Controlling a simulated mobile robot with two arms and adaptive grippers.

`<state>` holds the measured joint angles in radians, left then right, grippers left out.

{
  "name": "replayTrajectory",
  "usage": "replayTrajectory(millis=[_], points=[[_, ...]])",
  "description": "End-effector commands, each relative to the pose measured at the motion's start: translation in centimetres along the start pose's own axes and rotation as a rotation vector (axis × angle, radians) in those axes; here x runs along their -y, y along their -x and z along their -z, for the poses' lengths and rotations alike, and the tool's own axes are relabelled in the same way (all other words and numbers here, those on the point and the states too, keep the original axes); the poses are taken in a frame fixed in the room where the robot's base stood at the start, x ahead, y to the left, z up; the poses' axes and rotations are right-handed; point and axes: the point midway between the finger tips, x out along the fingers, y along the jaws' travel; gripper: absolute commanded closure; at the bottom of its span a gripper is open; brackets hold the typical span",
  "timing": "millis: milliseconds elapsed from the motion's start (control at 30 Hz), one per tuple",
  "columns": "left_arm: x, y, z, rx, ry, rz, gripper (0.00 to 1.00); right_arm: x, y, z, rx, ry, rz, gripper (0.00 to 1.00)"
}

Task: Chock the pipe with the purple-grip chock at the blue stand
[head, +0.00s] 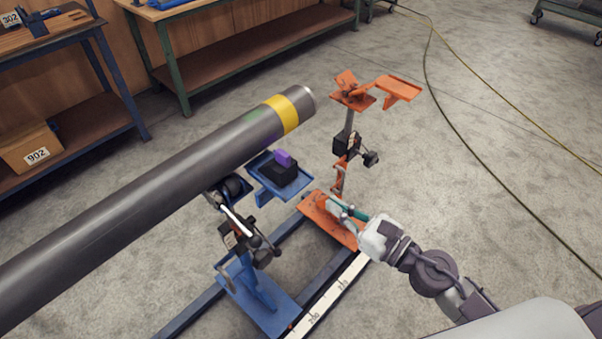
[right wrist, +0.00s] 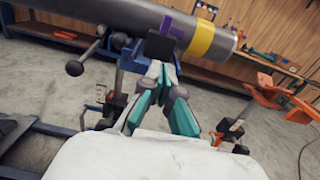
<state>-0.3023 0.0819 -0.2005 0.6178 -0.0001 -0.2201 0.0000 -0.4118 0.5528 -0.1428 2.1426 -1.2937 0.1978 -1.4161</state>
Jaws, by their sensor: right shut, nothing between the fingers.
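The grey pipe (head: 170,185) with a yellow band lies on the blue stand (head: 258,290), its end free beyond the stand. The chock (head: 280,173), a black block with a purple grip (head: 284,158), sits on the blue stand's side tray (head: 263,190), beside the pipe and apart from it. In the right wrist view, the dark chock (right wrist: 160,46) shows past my fingertips, with the pipe (right wrist: 120,18) behind. My right gripper (head: 342,208) is shut and empty, to the lower right of the tray in the head view. My left gripper is out of view.
An orange stand (head: 348,115) with a side tray (head: 398,88) rises beyond the pipe's end. Both stands are on a rail frame with a white scale (head: 328,297). Workbenches line the wall. Cables cross the open floor at right.

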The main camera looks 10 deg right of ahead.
Motion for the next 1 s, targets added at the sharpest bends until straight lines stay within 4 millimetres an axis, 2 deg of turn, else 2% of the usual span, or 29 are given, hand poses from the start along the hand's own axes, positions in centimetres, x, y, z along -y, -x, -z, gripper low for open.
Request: replayTrajectory(millis=[33, 200, 400, 500, 700, 1000], points=[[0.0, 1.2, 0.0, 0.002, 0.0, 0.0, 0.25, 0.1, -1.2, -0.7, 0.004, -0.002, 0.002, 1.0], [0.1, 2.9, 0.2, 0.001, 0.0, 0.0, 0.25, 0.1, -4.8, -0.7, 0.003, -0.003, 0.002, 1.0], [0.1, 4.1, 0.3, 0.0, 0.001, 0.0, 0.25, 0.1, -8.4, -0.4, 0.002, -0.005, 0.003, 1.0], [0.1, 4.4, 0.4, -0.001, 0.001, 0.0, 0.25, 0.1, -9.7, -0.2, 0.001, -0.004, 0.003, 1.0], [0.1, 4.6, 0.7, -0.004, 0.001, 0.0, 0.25, 0.1, -10.7, 0.0, -0.001, -0.004, 0.002, 1.0], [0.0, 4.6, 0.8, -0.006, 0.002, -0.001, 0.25, 0.1, -10.8, 0.0, -0.001, -0.004, 0.002, 1.0]])
